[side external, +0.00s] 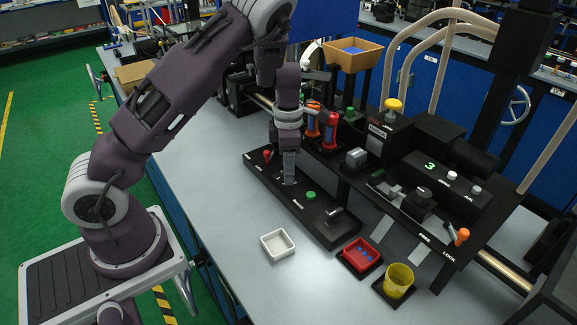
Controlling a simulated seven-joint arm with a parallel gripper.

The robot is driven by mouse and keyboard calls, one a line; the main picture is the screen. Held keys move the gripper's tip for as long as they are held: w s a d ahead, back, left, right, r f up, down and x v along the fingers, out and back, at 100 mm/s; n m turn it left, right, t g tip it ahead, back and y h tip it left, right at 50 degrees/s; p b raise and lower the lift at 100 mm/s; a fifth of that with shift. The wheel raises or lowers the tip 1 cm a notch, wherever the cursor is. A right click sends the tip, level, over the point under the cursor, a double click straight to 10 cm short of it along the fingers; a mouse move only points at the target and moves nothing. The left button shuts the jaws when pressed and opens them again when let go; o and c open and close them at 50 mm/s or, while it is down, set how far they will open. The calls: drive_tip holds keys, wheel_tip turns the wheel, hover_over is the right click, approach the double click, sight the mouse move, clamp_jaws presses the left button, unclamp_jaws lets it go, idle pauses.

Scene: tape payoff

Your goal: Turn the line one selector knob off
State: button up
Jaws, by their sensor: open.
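My gripper (289,180) points straight down over the long black control panel (263,178) on the table, with its fingertips at or just above the panel face. The small fingers look narrow here, and the control beneath them is mostly hidden, so I cannot tell whether they touch a knob. The panel also carries a red-topped control (267,155) at its left end, a green button (311,195) right of my gripper, and a grey-and-black lever-like control (335,213) near its right end. The labels are too small to read surely, so I cannot tell which is line one.
A white tray (278,245), a red tray (361,255) with blue pieces and a yellow cup (398,281) stand in front of the panel. The black machine (430,190) stands close behind it. Bare table (205,190) lies to the left.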

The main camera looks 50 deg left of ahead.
clamp_jaws()
drive_tip(key=shift+m, duration=0.3)
drive_tip(key=m, duration=0.4)
drive_tip(key=shift+m, duration=0.3)
drive_tip(key=m, duration=0.4)
drive_tip(key=shift+m, duration=0.3)
drive_tip(key=m, duration=0.3)
drive_tip(key=shift+m, duration=0.3)
drive_tip(key=m, duration=0.3)
drive_tip(key=shift+w+m, duration=0.1)
drive_tip(key=shift+m, duration=0.2)
drive_tip(key=m, duration=0.6)
drive_tip(key=shift+m, duration=0.6)
